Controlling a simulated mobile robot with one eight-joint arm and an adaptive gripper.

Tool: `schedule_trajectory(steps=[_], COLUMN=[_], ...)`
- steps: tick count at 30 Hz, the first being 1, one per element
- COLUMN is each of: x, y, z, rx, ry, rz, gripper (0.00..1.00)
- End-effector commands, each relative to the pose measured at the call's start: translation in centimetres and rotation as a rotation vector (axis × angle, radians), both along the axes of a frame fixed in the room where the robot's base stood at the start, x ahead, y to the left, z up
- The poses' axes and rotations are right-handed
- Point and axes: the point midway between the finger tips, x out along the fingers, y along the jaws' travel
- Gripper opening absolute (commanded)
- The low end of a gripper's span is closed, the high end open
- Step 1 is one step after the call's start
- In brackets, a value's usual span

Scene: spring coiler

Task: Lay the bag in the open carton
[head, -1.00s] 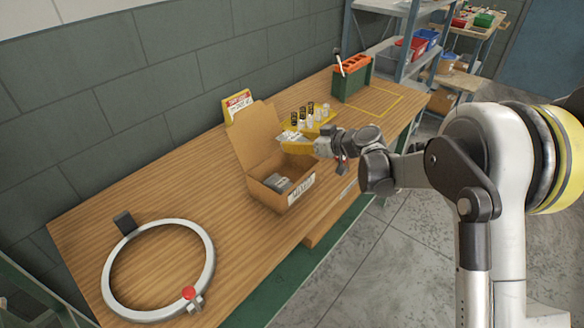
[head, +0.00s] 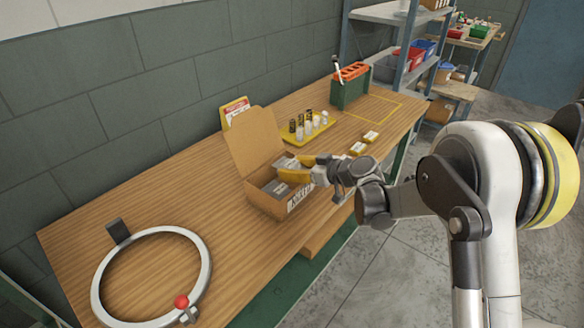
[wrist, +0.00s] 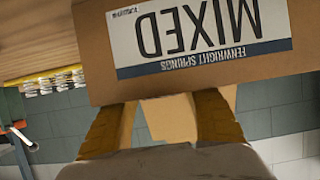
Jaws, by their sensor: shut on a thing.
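The open carton (head: 262,201) stands on the bench with its lid flap up and a MIXED label on its front. One grey bag (head: 277,188) lies inside. A second grey-white bag (head: 287,163) is at the right end of the carton, by my fingers. My gripper (head: 298,169) reaches in over the carton's right side, shut on this second bag. In the wrist view the yellow fingers (wrist: 165,120) pass behind the labelled carton wall (wrist: 185,75), which hides their tips and the bag. I cannot tell whether the held bag touches the carton floor.
A yellow tray (head: 292,139) of small springs and a yellow sign (head: 236,112) stand behind the carton. A green and orange rack (head: 351,92) is at the back. A large ring (head: 97,290) lies at front left.

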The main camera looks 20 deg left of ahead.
Motion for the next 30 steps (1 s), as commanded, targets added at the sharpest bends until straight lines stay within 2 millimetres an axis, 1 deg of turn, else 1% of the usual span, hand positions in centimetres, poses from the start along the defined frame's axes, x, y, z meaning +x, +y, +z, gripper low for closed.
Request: schedule_trajectory(steps=[5,8,9,10,19,22,24,26,30], x=[0.0,0.0,0.0,0.0,0.0,0.0,0.0,-0.4,-1.6], y=[0.0,0.0,0.0,0.0,0.0,0.0,0.0,-1.4,-4.4], z=[-0.7,-0.7,-0.7,-0.7,-0.5,0.2,1.2,1.5,2.8], rx=[0.000,0.000,0.000,0.000,0.000,0.000,0.000,0.000,0.000], ry=[0.000,0.000,0.000,0.000,0.000,0.000,0.000,0.000,0.000], rz=[0.000,0.000,0.000,0.000,-0.001,-0.001,-0.001,-0.004,-0.005], gripper=[0.18,0.18,0.57,0.63,0.63,0.63,0.63,0.63,0.63])
